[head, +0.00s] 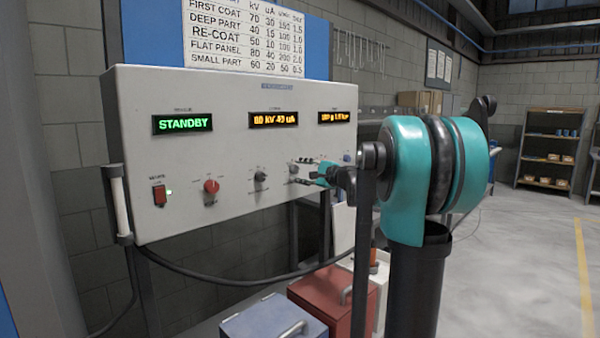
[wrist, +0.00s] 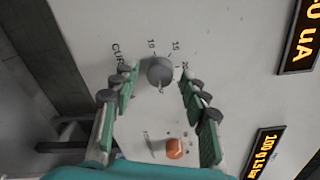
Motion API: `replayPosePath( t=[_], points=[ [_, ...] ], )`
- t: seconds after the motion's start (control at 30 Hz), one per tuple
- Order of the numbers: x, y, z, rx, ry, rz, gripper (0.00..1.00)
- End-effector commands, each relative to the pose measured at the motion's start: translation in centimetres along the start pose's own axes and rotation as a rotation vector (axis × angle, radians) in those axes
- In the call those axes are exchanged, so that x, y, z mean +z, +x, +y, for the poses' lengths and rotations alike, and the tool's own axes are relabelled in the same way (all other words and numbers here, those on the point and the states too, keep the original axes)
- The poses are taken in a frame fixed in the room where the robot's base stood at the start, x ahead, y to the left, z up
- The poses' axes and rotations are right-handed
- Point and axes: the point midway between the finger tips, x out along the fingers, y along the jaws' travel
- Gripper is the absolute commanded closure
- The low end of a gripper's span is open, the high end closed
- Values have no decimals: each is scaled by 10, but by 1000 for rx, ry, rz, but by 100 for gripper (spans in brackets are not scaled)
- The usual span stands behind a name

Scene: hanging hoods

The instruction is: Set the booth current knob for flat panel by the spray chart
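The spray chart (head: 262,36) above the panel has a FLAT PANEL row that appears to read 80, 40, 200, 2.0. The grey current knob (wrist: 160,72) is in the wrist view, with "CUR" and 10, 15, 20 printed beside it; in the head view this appears to be the knob (head: 293,169) at my fingertips. A pale mark shows on its lower edge. My gripper (wrist: 158,88) is open, with one finger on each side of the knob and a visible gap to both. In the head view my gripper (head: 302,171) is close to the panel face.
The middle display (head: 273,119) reads roughly 80 kV 40 uA; its last digit is unclear. The left display (head: 182,124) reads STANDBY. An orange knob (wrist: 175,148) sits near the lower right finger. A red knob (head: 211,186) and dark knob (head: 261,176) are further left.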

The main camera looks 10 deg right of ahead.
Motion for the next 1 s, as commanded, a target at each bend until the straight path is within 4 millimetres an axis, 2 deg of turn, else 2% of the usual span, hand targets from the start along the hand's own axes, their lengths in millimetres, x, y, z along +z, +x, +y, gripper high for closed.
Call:
replayPosePath(
  t=[0.37,0.47,0.8,1.0],
  points=[
    [0,-5,0,0,0,0,52],
    [0,-17,0,-1,0,2,52],
    [-1,-85,0,-1,0,3,52],
    [-1,-112,0,-1,0,1,52]
  ],
)
